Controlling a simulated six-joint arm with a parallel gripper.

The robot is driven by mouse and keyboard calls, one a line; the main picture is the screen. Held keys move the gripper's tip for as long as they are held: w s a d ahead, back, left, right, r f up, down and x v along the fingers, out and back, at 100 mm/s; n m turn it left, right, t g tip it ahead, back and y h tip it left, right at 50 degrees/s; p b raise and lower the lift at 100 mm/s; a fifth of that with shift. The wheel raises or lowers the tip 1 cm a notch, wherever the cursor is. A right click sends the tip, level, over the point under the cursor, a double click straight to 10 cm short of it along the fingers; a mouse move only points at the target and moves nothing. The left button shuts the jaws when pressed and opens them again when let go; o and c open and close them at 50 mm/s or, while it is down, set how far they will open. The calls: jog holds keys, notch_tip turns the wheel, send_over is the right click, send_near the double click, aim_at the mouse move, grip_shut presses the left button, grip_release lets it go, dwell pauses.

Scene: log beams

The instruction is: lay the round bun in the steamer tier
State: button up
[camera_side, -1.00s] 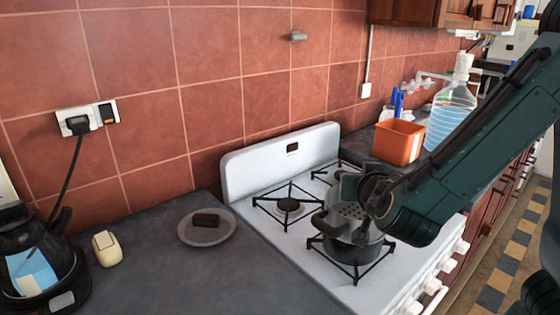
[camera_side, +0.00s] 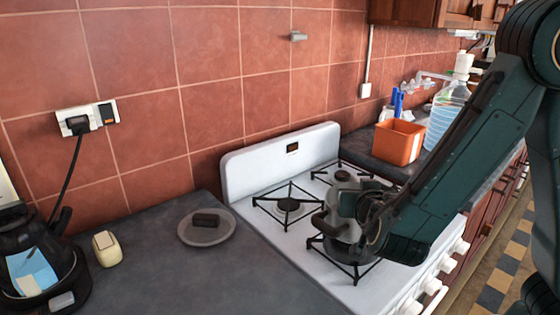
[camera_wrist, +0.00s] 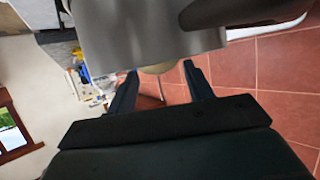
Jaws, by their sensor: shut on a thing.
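The grey steamer (camera_side: 338,250) stands on the front burner of the white stove, with a dark side handle on its left. Its grey wall (camera_wrist: 140,30) fills the top of the wrist view. My gripper (camera_side: 352,205) is at the steamer's top in the side view and covers most of its opening. In the wrist view, my gripper (camera_wrist: 161,75) has a pale beige rounded thing, the bun (camera_wrist: 158,68), between its fingertips. The bun is partly hidden by the steamer's wall, and I cannot tell whether it touches the tier. The bun is not distinguishable in the side view.
A lid with a dark knob (camera_side: 207,230) lies on the grey counter. A cream object (camera_side: 107,248) and a black kettle (camera_side: 42,265) stand further left. An orange box (camera_side: 398,142) and a large bottle (camera_side: 446,118) are behind the stove's right side. The rear burners are bare.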

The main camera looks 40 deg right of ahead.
jog(key=shift+f, duration=0.3)
jog(key=o, duration=1)
jog(key=shift+r, duration=0.1)
jog(key=shift+r, duration=0.6)
jog(key=v, duration=0.7)
jog(key=shift+s+a, duration=0.15)
